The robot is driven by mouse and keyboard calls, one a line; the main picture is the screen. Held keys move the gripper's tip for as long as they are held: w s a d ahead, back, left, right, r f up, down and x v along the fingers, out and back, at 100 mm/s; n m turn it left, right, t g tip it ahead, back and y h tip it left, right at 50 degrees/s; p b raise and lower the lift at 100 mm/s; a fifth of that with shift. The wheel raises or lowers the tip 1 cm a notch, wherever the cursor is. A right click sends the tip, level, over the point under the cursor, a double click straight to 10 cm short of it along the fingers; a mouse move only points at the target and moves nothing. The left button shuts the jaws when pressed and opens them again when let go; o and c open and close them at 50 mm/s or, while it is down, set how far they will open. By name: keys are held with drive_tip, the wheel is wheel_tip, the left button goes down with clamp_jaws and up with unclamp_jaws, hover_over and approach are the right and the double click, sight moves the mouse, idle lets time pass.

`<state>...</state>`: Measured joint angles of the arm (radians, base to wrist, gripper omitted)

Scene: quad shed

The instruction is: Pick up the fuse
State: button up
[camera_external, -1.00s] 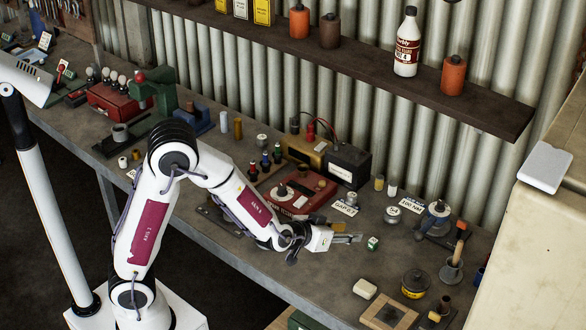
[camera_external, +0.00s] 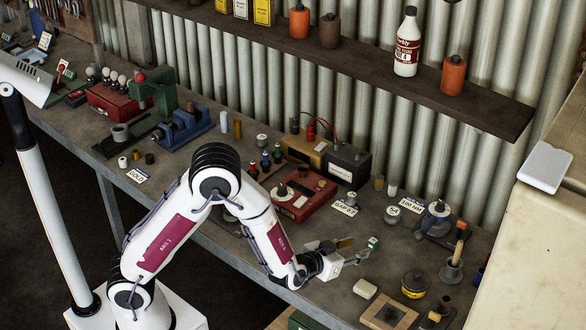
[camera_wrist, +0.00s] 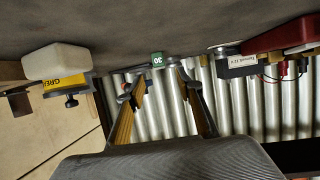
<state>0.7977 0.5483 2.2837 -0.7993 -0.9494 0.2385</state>
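The fuse (camera_external: 373,243) is a small green and white block on the workbench, beyond the tip of my gripper (camera_external: 358,251). In that view my gripper (camera_wrist: 158,80) is open and empty, with one finger to each side. The fingers are low over the bench and point at the fuse. I cannot tell whether the fingertips reach around it.
A pale block (camera_external: 365,289) and a yellow-black tin (camera_external: 415,284) lie right of my gripper. A wooden frame (camera_external: 388,313) sits at the bench's front edge. A GAP SET card (camera_external: 345,208), a round pot (camera_external: 392,216) and a red tester (camera_external: 302,196) stand behind. Bench around the fuse is clear.

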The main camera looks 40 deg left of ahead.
sight(373, 240)
drive_tip(key=shift+x, duration=1.25)
drive_tip(key=shift+r+x, duration=0.15)
drive_tip(key=shift+x, duration=1.15)
drive_tip(key=shift+r+x, duration=0.15)
drive_tip(key=shift+x, duration=1.15)
drive_tip(key=shift+w+d, duration=0.1)
drive_tip(key=c, duration=0.9)
